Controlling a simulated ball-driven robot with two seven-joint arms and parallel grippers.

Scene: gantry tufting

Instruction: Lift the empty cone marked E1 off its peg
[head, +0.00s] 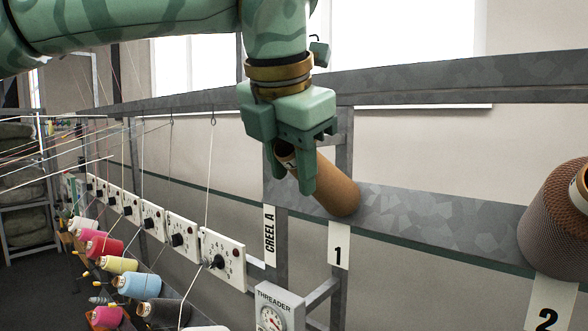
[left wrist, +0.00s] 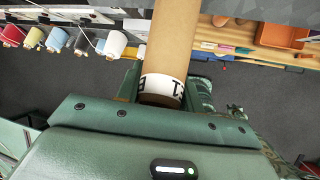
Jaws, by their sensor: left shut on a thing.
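The empty cone E1 (head: 334,188) is a bare brown cardboard tube. My left gripper (head: 293,172) is shut on its narrow end, and the tube slants down to the right with its wide end in front of the grey rail. In the left wrist view the cone (left wrist: 170,42) runs away from the jaws, and its white band with a partly hidden black marking (left wrist: 162,86) sits at the gripper. The peg is not visible, and I cannot tell whether the cone is clear of it. My right gripper is not in view.
The grey rail (head: 430,222) carries tags 1 (head: 338,246) and 2 (head: 548,318). A large wound cone (head: 556,215) stands at the right. White dial plates (head: 222,258), a threader (head: 278,308), several coloured yarn cones (head: 138,285) and taut threads fill the lower left.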

